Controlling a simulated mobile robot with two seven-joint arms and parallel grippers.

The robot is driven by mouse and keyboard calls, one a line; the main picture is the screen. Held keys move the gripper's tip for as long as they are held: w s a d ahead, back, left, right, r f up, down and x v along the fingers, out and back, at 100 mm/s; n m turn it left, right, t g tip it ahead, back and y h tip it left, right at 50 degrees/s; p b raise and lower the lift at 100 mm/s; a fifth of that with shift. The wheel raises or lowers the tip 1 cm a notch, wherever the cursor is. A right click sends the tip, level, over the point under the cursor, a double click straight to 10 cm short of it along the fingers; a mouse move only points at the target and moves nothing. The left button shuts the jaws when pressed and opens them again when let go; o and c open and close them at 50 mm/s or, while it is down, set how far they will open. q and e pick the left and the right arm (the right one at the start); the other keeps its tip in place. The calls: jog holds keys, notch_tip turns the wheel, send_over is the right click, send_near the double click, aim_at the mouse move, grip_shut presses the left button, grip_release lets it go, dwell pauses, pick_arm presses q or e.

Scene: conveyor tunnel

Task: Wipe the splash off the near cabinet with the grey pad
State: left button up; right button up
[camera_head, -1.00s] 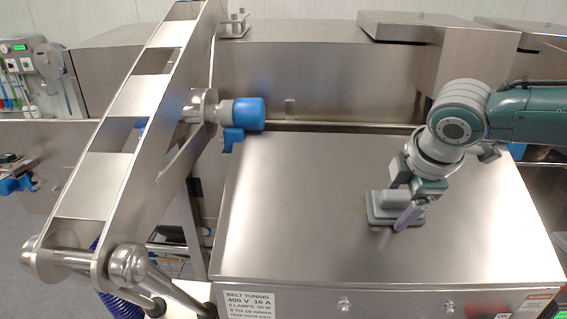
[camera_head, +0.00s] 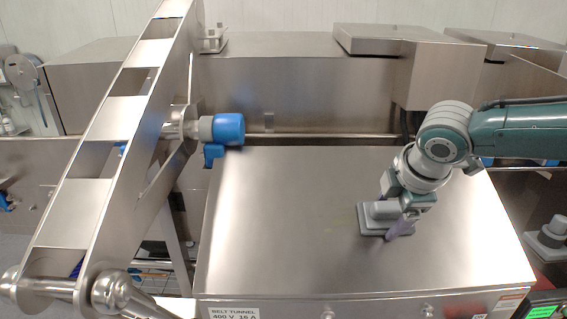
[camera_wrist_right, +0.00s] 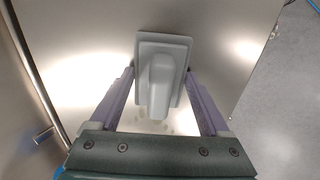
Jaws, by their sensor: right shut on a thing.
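The grey pad (camera_head: 371,226), a flat plate with a raised block handle, is on the steel top of the near cabinet (camera_head: 290,220), right of its middle. My right gripper (camera_head: 400,222) is shut on it from above. In the right wrist view the purple fingers flank the pad (camera_wrist_right: 158,85) on both sides. It appears to lie flat against the steel. A few faint pale spots (camera_wrist_right: 152,126) show on the steel between the fingers; they may be part of the splash. My left gripper is not in view.
A steel inclined conveyor (camera_head: 115,150) with a blue-capped motor (camera_head: 228,129) stands along the cabinet's left side. A steel housing (camera_head: 300,90) and rail run behind. Another grey block-like object (camera_head: 550,238) sits at the right edge. The cabinet top left of the pad is clear.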

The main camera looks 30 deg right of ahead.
aim_at(332, 219)
jog(key=shift+w+a+r, duration=0.1)
jog(key=shift+w+a, duration=0.2)
jog(key=shift+a, duration=0.25)
jog(key=shift+w+a, duration=0.3)
jog(key=shift+a, duration=0.25)
jog(key=shift+w+a, duration=0.55)
jog(key=shift+a, duration=0.25)
jog(key=shift+w+a, duration=0.5)
jog(key=shift+a, duration=0.25)
jog(key=shift+w+a, duration=0.5)
jog(key=shift+a, duration=0.35)
jog(key=shift+w+a, duration=0.5)
jog(key=shift+a, duration=0.35)
jog(key=shift+w+a+f+b, duration=0.15)
jog(key=shift+w+a+b, duration=0.35)
jog(key=shift+a, duration=0.25)
jog(key=shift+w+a+f+b, duration=0.1)
jog(key=shift+w+a+b, duration=0.35)
jog(key=shift+a, duration=0.3)
jog(key=shift+r+p, duration=0.2)
jog(key=shift+p, duration=0.35)
jog(key=d+p, duration=0.1)
jog(key=s+d+p, duration=0.1)
jog(key=shift+s+d+r, duration=0.2)
jog(key=shift+s+d, duration=0.1)
jog(key=shift+s+d+f, duration=0.1)
jog(key=shift+s+d, duration=0.1)
jog(key=shift+d, duration=0.1)
